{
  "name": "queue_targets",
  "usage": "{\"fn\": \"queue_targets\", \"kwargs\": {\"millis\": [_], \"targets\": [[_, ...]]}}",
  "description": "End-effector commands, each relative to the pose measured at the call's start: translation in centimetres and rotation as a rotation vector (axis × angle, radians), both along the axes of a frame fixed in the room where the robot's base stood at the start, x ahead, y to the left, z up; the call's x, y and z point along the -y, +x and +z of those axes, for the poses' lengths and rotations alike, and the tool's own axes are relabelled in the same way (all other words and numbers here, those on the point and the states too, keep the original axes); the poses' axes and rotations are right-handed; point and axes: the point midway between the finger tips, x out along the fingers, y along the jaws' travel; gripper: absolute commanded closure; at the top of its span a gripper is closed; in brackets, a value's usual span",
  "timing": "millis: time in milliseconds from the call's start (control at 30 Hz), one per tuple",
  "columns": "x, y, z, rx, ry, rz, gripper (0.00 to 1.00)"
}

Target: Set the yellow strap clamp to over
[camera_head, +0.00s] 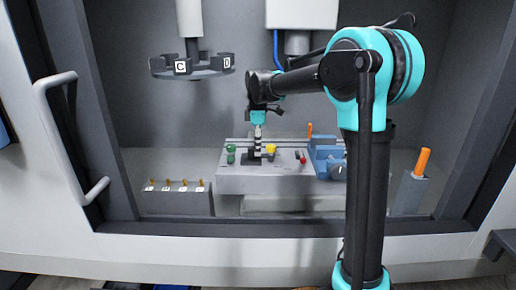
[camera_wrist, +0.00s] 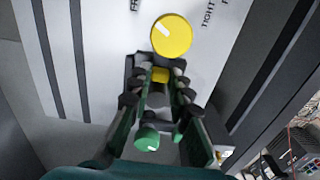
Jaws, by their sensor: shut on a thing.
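The yellow strap clamp shows in the wrist view as a small yellow piece (camera_wrist: 160,75) on a dark mount, between my fingertips. Above it is a round yellow knob (camera_wrist: 171,36) with a white pointer mark, between lettering starting "FR" on the left and "TIGHT" on the right. The knob also shows in the head view (camera_head: 271,148). My gripper (camera_wrist: 158,88) is shut on the yellow piece; its fingers hide part of the dark mount. In the head view my gripper (camera_head: 257,139) reaches down to the grey bed, just left of the knob.
A green knob (camera_wrist: 147,138) lies close below my fingers. Green knobs (camera_head: 231,153) stand left on the bed (camera_head: 240,181), a red handle (camera_head: 302,157) and blue vise (camera_head: 325,155) right. A round tool carousel (camera_head: 190,70) hangs upper left.

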Motion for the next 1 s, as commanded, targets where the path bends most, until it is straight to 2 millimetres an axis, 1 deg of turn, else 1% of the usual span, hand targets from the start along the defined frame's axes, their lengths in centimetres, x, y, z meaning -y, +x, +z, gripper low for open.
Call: {"fn": "queue_targets", "kwargs": {"millis": [100,133,267,300,567,667,767,867,1000], "targets": [[0.0,0.1,0.0,0.001,0.000,-0.001,1.00],[0.0,0.1,0.0,0.001,0.000,-0.001,0.79],[0.0,0.0,0.0,0.001,0.000,0.000,0.63],[0.0,0.0,0.0,0.001,0.000,0.000,0.60],[0.0,0.0,0.1,0.001,0.000,0.001,0.60],[0.0,0.0,0.5,0.001,0.000,0.001,0.60],[0.0,0.0,1.7,0.001,0.000,0.001,0.60],[0.0,0.0,3.6,0.001,0.000,0.001,0.60],[0.0,0.0,6.5,0.001,0.000,0.000,0.60]]}}
